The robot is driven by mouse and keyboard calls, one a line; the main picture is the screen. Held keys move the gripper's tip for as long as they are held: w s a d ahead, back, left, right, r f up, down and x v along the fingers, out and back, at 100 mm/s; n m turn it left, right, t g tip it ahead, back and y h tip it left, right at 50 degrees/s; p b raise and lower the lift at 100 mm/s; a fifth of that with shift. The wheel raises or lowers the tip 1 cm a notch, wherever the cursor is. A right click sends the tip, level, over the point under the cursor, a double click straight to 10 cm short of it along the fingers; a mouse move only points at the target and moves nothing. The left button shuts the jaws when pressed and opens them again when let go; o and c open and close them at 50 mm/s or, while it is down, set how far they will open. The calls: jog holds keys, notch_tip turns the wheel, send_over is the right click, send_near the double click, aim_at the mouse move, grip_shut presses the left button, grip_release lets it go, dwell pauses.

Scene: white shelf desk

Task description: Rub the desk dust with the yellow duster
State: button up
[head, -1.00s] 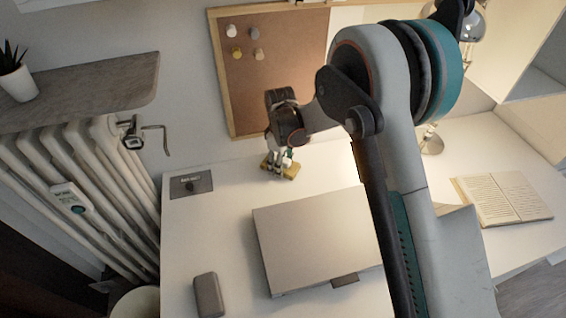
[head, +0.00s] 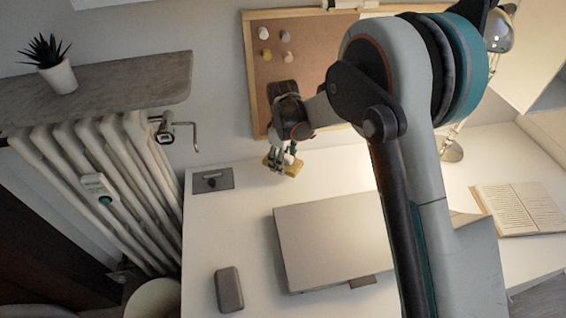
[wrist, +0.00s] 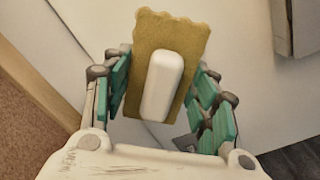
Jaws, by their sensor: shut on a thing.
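The yellow duster (head: 293,170) is a yellow pad with a white grip, seen near the desk's back edge in the head view. In the wrist view the duster's yellow pad (wrist: 185,32) lies beyond its white grip (wrist: 163,85). My gripper (head: 284,160) is shut on this grip; its green-padded fingers stand on both sides in the wrist view (wrist: 163,78). The white desk (head: 245,190) spreads below. I cannot tell whether the pad touches the desk. I cannot make out any dust; my arm hides part of the desk.
A closed grey laptop-like slab (head: 330,240) lies mid-desk. A dark plate (head: 212,180) sits at the back left, a grey case (head: 229,289) at the front left. An open book (head: 520,208) and a lamp (head: 452,151) are at right. A corkboard (head: 290,70) stands behind.

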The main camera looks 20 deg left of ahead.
jog(key=shift+a+r, duration=0.15)
jog(key=shift+r, duration=0.3)
jog(key=shift+r+p, duration=1.15)
jog(key=shift+r, duration=0.75)
